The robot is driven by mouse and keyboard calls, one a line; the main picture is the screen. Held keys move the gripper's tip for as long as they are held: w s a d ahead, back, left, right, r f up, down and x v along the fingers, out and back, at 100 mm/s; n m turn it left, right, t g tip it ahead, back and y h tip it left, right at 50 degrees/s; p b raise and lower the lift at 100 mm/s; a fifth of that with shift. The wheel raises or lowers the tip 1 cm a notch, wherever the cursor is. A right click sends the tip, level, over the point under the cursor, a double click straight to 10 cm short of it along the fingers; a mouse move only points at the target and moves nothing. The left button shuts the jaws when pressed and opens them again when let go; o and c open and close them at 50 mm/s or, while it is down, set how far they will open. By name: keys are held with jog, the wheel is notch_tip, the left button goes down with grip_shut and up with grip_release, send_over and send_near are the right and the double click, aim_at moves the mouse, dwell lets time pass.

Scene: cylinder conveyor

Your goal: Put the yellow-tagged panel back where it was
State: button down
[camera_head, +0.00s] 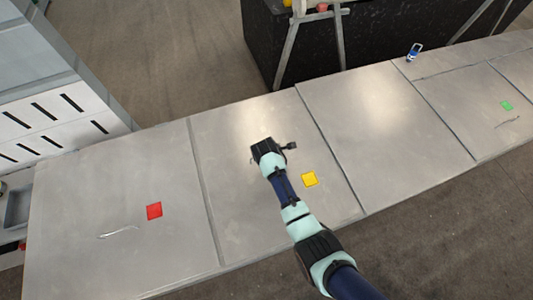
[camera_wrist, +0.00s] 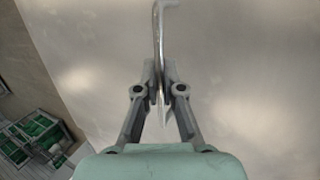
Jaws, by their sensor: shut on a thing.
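The yellow-tagged panel (camera_head: 240,215) is a flat grey metal sheet in the middle of the row in the head view. Its yellow tag (camera_head: 309,179) lies just right of my forearm. My gripper (camera_head: 268,150) is over the panel, left of the tag. In the wrist view, my gripper (camera_wrist: 160,92) is shut on the thin curved metal handle (camera_wrist: 158,38), with the panel's grey surface (camera_wrist: 245,75) behind it. The handle is hidden by my arm in the head view. I cannot tell how far the panel is raised, if at all.
A red-tagged panel (camera_head: 80,200) with a handle lies left; a plain panel (camera_head: 385,120) lies right. A green tag (camera_head: 506,105) marks a panel farther right. A small blue-and-white object (camera_head: 414,52) is at the back edge. Crates with green contents (camera_wrist: 38,140) show beyond the panel edge.

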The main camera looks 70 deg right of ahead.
jog(key=shift+d+f+b, duration=0.1)
jog(key=shift+f+b, duration=0.2)
jog(key=shift+f, duration=0.05)
jog(key=c, duration=1.2)
grip_release()
jog(key=shift+f, duration=0.2)
jog(key=v, duration=1.2)
jog(key=shift+r, duration=0.1)
jog(key=shift+w+r, duration=0.1)
jog(key=w+a+r+m+t+p, duration=0.25)
jog(key=w+a+r, duration=0.35)
jog(key=a+r, duration=0.35)
jog(key=w+a+r+m+t+p, duration=0.2)
jog(key=w+a+r+t+p, duration=0.25)
jog(key=a+r, duration=0.5)
jog(key=a+r+m+t+y+p, duration=0.1)
jog(key=a+r, duration=0.4)
jog(key=a, duration=0.1)
jog(key=s+a+r+m+t+y+p, duration=0.1)
jog(key=a+r+y, duration=0.1)
jog(key=a+r, duration=0.2)
jog(key=a+r+m+t+y+p, duration=0.1)
jog(key=a+r+t, duration=0.1)
jog(key=a+r, duration=0.3)
jog(key=shift+s+a+r+y+p, duration=0.1)
jog(key=shift+a+r+y+p, duration=0.05)
jog(key=shift+a, duration=0.6)
jog(key=shift+s+a+r+y+p, duration=0.1)
jog(key=shift+a+r+y+p, duration=0.05)
jog(key=shift+a, duration=0.55)
